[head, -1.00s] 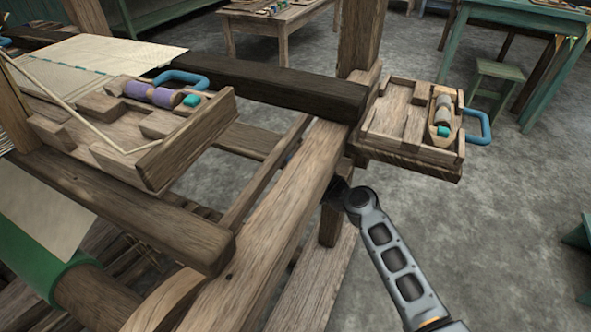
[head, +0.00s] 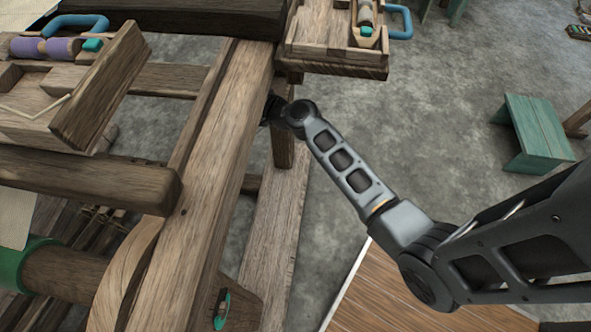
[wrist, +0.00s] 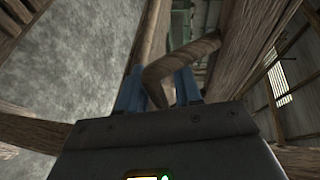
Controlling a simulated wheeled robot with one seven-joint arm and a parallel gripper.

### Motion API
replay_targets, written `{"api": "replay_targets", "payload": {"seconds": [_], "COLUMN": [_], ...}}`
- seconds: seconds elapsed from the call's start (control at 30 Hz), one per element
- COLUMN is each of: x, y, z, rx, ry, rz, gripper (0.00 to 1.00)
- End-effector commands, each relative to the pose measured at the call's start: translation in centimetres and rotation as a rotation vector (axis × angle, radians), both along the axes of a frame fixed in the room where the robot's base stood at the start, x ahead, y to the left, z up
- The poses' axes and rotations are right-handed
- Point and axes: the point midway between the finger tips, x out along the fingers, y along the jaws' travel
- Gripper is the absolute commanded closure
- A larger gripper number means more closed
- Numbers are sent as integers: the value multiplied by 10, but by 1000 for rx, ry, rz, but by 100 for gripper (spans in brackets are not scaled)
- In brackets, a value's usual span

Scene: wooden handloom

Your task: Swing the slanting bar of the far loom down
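In the wrist view, the two blue fingers of my gripper (wrist: 160,92) are spread apart. A brown wooden bar (wrist: 178,62) slants down from the upper right and bends so that its lower end lies between them. It sits close to the left finger, with a narrow gap seeming to show on the right. I cannot tell for certain that this is the slanting bar of the far loom. In the head view, my arm reaches to the right side of the wooden loom beam (head: 215,150). My gripper is hidden behind that beam.
A wooden tray (head: 335,66) with a blue handle (head: 400,22) stands just above my arm's far end. A second tray (head: 95,85) holds purple spools at the upper left. A teal stool (head: 535,132) stands right. Grey floor (head: 430,130) lies open between them.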

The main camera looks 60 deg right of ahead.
Motion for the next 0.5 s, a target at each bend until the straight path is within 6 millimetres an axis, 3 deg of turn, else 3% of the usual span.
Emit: {"api": "replay_targets", "payload": {"seconds": [0.43,0.5], "x": [-3,-16], "y": [7,7], "z": [32,27], "rx": [107,108], "ry": [48,48], "rz": [2,0], "gripper": [60,60]}}
